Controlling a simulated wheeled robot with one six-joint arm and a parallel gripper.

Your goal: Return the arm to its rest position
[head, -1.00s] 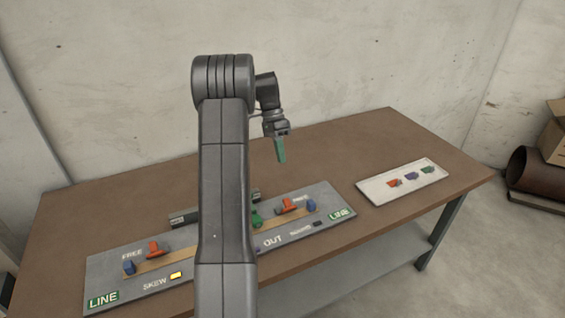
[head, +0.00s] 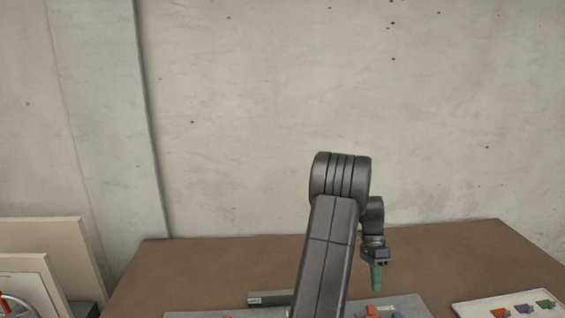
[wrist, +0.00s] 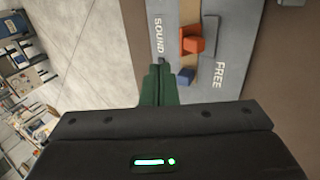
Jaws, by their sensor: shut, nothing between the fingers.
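My arm reaches up and bends over the table in the head view. My gripper (head: 376,278) hangs at its end with green fingers pointing down, above the table and to the right of the arm link. In the wrist view my gripper (wrist: 158,84) shows its green fingers closed together with nothing between them. Below it lies the grey panel (wrist: 225,40), with an orange-red piece (wrist: 193,41), a blue block (wrist: 185,76) and the words SOUND and FREE. The fingers look apart from these pieces.
The brown table (head: 210,265) stands against a concrete wall. A white tray (head: 470,308) with red, purple and green pieces is at the right. A dark bar (head: 270,298) lies behind the panel. Pale boards (head: 45,250) lean at the far left. The table's back is clear.

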